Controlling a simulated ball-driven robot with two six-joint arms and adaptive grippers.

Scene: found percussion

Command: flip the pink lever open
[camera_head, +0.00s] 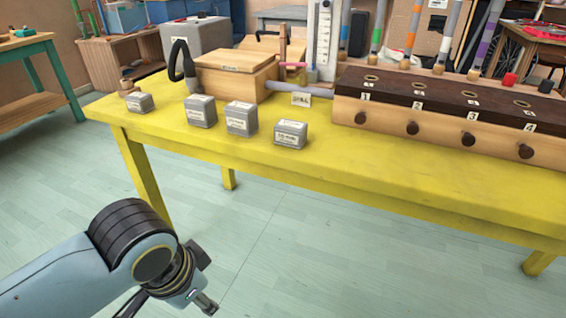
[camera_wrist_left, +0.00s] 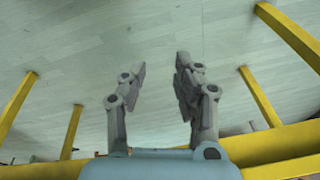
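A small pink lever (camera_head: 291,66) sits at the back of the yellow table (camera_head: 225,163), between a light wooden box (camera_head: 237,79) and an upright white scale board (camera_head: 325,40). It is small in the head view, and I cannot tell its exact position. My left gripper (camera_head: 207,282) is low in front of the table, over the floor and well apart from the lever. In the left wrist view the left gripper (camera_wrist_left: 162,68) has its two fingers apart with nothing between them. My right gripper is not in view.
Several grey labelled blocks (camera_head: 241,118) stand along the table's front left. A long wooden rack (camera_head: 440,120) with numbered holes and dark knobs fills the right side. A grey tube (camera_head: 295,90) and a small label card (camera_head: 301,100) lie near the lever. The table's front strip is clear.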

